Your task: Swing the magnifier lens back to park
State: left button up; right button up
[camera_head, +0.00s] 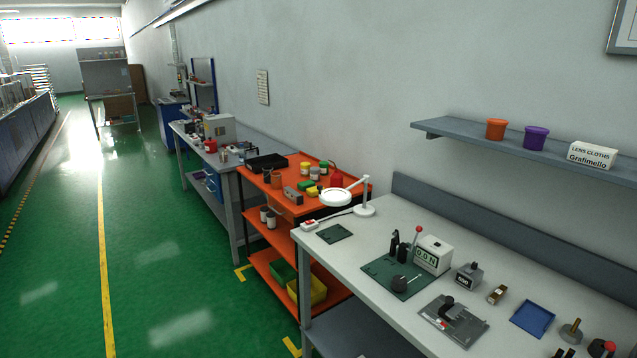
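A white magnifier lamp stands at the far left end of the light workbench (400,225). Its round lens head (336,197) is held out to the left of its post (365,192), near the bench's left end and, in the picture, over the edge of the orange cart. The round white base (364,211) rests on the bench. No gripper or arm of mine shows in this view, so nothing of mine is seen touching the lamp.
A white box with a red switch (310,225) and a small green mat (335,233) lie near the lamp. A larger green mat (378,268), a force gauge box (432,254) and a grey plate fixture (468,330) stand nearer. An orange cart (262,225) adjoins the bench.

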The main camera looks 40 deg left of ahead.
aim_at(329, 196)
jog(key=i+j+z, duration=0.2)
jog(key=j, duration=1.2)
jog(key=i+j+z, duration=0.2)
jog(key=j, duration=1.25)
jog(key=j+z, duration=0.25)
jog(key=j, duration=1.2)
jog(key=i, duration=0.05)
